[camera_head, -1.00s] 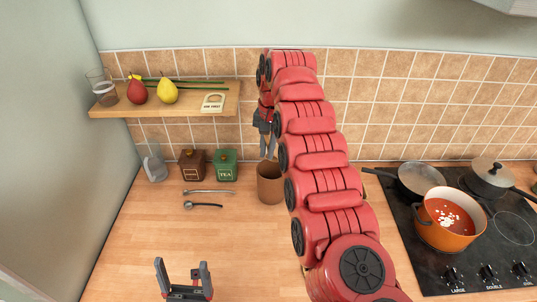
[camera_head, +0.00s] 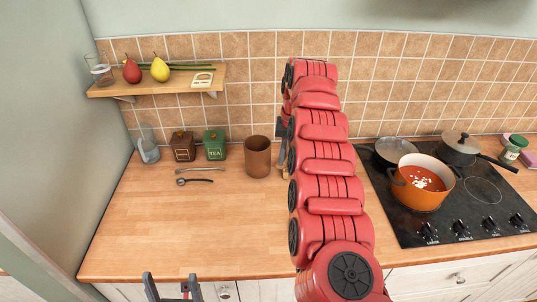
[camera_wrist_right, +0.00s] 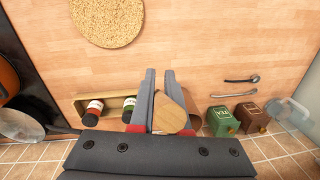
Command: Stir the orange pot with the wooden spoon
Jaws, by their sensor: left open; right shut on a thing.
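The orange pot (camera_head: 424,199) stands on the black hob at the right, with red contents and pale pieces in it. A sliver of it shows at the left edge of the right wrist view (camera_wrist_right: 7,80). My right gripper (camera_wrist_right: 162,82) is shut on the wooden spoon (camera_wrist_right: 171,114), whose rounded wooden end shows by the fingers. In the head view this gripper is mostly hidden behind my red arm, just right of the brown utensil pot (camera_head: 257,158). My left gripper (camera_head: 173,286) is open and empty at the bottom edge, low at the counter's front.
A lidded pan (camera_head: 395,150) and a lidded dark pot (camera_head: 460,148) share the hob (camera_head: 410,232). A spice rack (camera_wrist_right: 112,98) and a round cork mat (camera_wrist_right: 107,20) show in the wrist view.

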